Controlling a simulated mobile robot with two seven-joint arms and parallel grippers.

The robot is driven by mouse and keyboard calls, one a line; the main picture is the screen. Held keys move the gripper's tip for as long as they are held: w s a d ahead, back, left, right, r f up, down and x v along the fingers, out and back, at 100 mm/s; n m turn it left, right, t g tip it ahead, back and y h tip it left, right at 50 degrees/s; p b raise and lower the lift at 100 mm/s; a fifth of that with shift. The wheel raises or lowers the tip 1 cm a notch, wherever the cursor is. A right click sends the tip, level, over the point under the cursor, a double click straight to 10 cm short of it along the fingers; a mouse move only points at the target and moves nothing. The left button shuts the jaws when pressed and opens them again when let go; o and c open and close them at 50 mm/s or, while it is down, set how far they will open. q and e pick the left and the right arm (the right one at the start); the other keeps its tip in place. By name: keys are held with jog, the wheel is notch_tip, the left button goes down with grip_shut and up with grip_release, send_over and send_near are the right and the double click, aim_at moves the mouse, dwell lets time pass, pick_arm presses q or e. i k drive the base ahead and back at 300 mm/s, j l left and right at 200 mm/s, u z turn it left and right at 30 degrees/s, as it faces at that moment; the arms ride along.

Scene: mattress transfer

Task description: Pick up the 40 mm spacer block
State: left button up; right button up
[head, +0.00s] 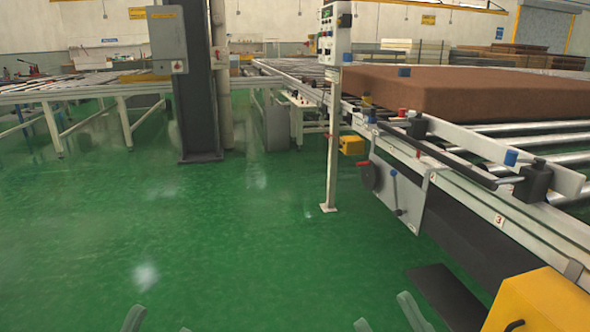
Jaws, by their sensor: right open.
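Several small coloured blocks show on and by the conveyor at the right, and I cannot tell which is the 40 mm spacer block. A yellow block (367,100) is low by the mattress's near left corner. Another blue block (511,157) is on the near rail. My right gripper (388,319) is at the bottom edge, its two tips apart with nothing between them. My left gripper (159,325) barely shows at the bottom edge, tips apart. Both are far from these blocks, over the floor.
The brown mattress (480,94) lies on the roller conveyor (470,208) at the right. A control post (333,140) stands before it. A yellow box (540,305) is at the lower right. A dark column (197,110) stands further back. The green floor (200,230) ahead is clear.

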aim_at(403, 71)
jog(key=i+z, duration=0.15)
jog(key=i, duration=0.3)
jog(key=i+j+z, duration=0.1)
jog(key=i, duration=0.3)
jog(key=i+j+z, duration=0.15)
jog(key=i, duration=0.3)
jog(key=i+j+z, duration=0.8)
jog(key=i, duration=0.2)
